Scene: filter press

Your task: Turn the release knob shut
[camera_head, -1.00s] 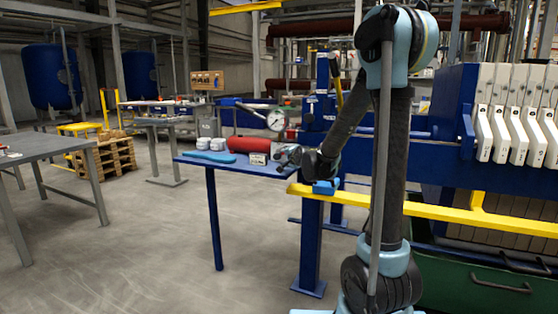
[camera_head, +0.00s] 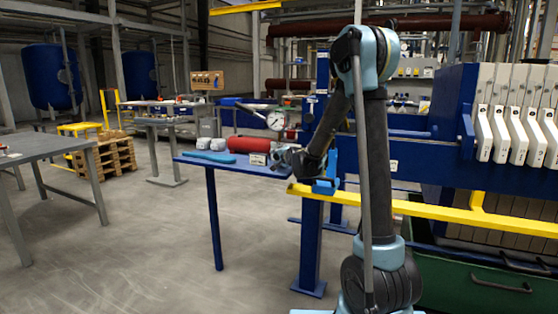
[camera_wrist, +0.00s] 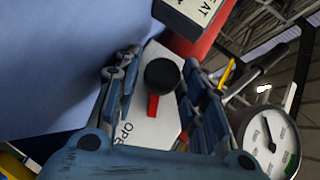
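The release knob (camera_wrist: 162,76) is black and round with a red pointer (camera_wrist: 153,106). It sits on a white plate (camera_wrist: 143,124) with lettering beginning "OP", and the pointer extends toward that lettering. My gripper (camera_wrist: 160,66) is open in the wrist view, with one finger on each side of the knob. Gaps show between the fingers and the knob; I cannot tell the depth between them. In the head view my gripper (camera_head: 287,157) is at the right end of the small blue table, where the knob is not discernible.
The blue table (camera_head: 228,167) carries a red cylinder (camera_head: 248,144), a sign block (camera_head: 257,159), a blue wrench-like item (camera_head: 209,157) and white containers. A dial gauge (camera_head: 277,120) stands close behind my gripper. A yellow rail (camera_head: 430,210) runs along the press at right.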

